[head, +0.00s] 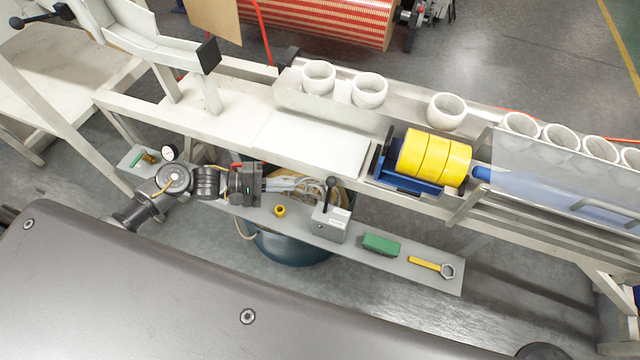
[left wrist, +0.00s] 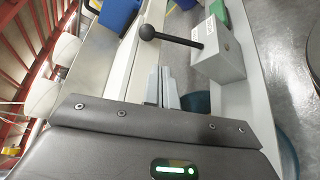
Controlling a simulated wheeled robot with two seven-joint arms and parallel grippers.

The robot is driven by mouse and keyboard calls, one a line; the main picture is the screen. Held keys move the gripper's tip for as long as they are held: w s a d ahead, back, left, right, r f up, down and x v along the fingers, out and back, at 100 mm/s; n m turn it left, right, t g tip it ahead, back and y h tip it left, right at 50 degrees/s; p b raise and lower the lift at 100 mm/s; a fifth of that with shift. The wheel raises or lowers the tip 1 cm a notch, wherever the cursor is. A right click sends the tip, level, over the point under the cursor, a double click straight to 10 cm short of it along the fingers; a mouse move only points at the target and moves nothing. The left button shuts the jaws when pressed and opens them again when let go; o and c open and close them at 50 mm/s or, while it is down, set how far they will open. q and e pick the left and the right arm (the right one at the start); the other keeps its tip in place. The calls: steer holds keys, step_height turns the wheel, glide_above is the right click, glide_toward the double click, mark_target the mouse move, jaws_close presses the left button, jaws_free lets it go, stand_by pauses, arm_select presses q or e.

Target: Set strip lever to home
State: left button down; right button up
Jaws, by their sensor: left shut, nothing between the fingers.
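The strip lever (head: 328,197) is a thin dark rod with a round black knob, standing out of the top of a small grey box (head: 329,229). In the head view it looks roughly upright. In the left wrist view the lever (left wrist: 172,38) extends leftward from the grey box (left wrist: 218,58), ahead of the fingers. My left gripper (head: 308,187) is shut and empty, just left of the lever's knob in the head view. In the left wrist view its fingers (left wrist: 162,75) show a gap to the rod. My right gripper is not in view.
The narrow grey shelf (head: 395,268) also holds a green block (head: 381,244), a yellow wrench (head: 430,265) and a small yellow piece (head: 280,211). Yellow tape rolls (head: 434,157) sit on the machine frame behind. A dark blue drum (head: 290,250) stands below the shelf.

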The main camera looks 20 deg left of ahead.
mark_target(328, 196)
arm_select(q)
steer(key=x, duration=1)
